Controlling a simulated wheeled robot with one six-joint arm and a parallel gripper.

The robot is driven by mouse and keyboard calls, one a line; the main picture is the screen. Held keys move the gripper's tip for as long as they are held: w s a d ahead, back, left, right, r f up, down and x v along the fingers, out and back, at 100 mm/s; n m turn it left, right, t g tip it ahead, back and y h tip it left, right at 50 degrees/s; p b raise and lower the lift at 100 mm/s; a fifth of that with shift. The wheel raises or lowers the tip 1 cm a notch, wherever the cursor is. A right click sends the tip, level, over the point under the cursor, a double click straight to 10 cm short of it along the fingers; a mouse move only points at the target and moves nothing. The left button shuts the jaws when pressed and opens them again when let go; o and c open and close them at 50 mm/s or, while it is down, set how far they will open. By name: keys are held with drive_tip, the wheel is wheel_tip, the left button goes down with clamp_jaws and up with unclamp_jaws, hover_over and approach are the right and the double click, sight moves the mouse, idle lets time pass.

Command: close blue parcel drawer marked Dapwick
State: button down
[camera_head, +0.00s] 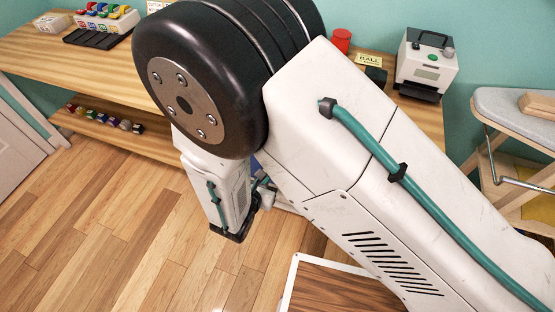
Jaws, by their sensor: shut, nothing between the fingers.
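My arm fills the middle of the head view and hides most of what lies behind it. My gripper (265,190) is only partly visible beside the white wrist housing, low in front of the wooden bench. It looks shut and holds nothing. A small blue patch (257,163) shows between the wrist and the forearm, right by the gripper. It may be part of the blue parcel drawer. No Dapwick label is readable, and I cannot tell how far the drawer is out or whether the gripper touches it.
A wooden bench (75,65) runs along the wall, with a rack of coloured spools (105,17) at left. A red cylinder (341,40) and a white machine (427,62) stand at right. An ironing board (515,105) is far right. A wood-topped piece (325,290) is in front; floor at left is clear.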

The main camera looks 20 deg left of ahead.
drive_tip(key=shift+w+r+x, duration=0.1)
drive_tip(key=shift+r+x, duration=0.1)
drive_tip(key=shift+x, duration=2.05)
drive_tip(key=shift+w+r+x, duration=0.15)
drive_tip(key=shift+r+x, duration=0.05)
drive_tip(key=shift+x, duration=2)
drive_tip(key=shift+w+r+x, duration=0.1)
drive_tip(key=shift+r+x, duration=0.1)
drive_tip(key=shift+x, duration=2.05)
drive_tip(key=shift+a, duration=0.1)
drive_tip(key=w, duration=0.4)
drive_tip(key=shift+w+d, duration=0.25)
drive_tip(key=shift+w, duration=0.05)
drive_tip(key=shift+w+a+r, duration=0.1)
drive_tip(key=shift+r, duration=0.1)
